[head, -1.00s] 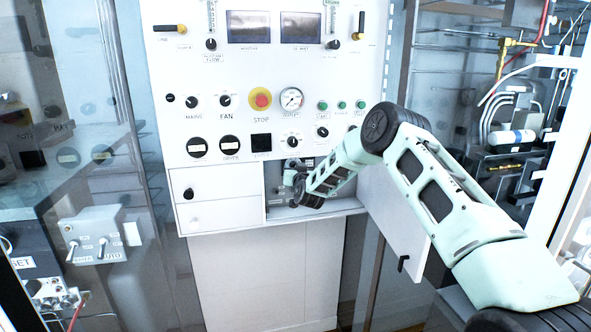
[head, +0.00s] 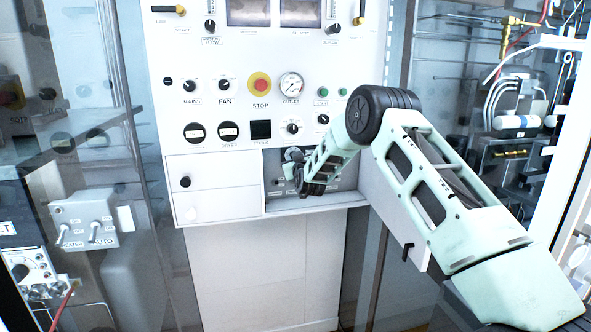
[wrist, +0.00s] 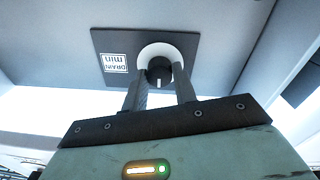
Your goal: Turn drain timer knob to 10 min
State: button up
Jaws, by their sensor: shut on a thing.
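The drain timer knob (wrist: 159,68) shows in the wrist view as a dark knob with a white pointer line, on a pale round base. It sits on a dark plate (wrist: 117,42) whose label reads "DRAIN min", upside down in this view. My gripper (wrist: 160,76) has one finger on each side of the knob and is shut on it. The fingers hide part of the knob's sides. In the head view my gripper (head: 296,172) reaches into the open recess low on the panel, and my arm hides much of that recess. The scale's numbers cannot be read.
The white panel (head: 240,60) carries several knobs, a red stop button (head: 260,86) and a gauge (head: 291,86) above the recess. A closed drawer front (head: 215,170) is left of the recess. An opened white door (head: 392,215) hangs beside my arm.

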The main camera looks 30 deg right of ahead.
jog(key=shift+n+b, duration=2.2)
jog(key=shift+b, duration=0.05)
jog(key=o, duration=1)
jog(key=b+v, duration=0.5)
jog(key=v, duration=1.2)
jog(key=shift+s, duration=0.2)
jog(key=shift+f, duration=0.1)
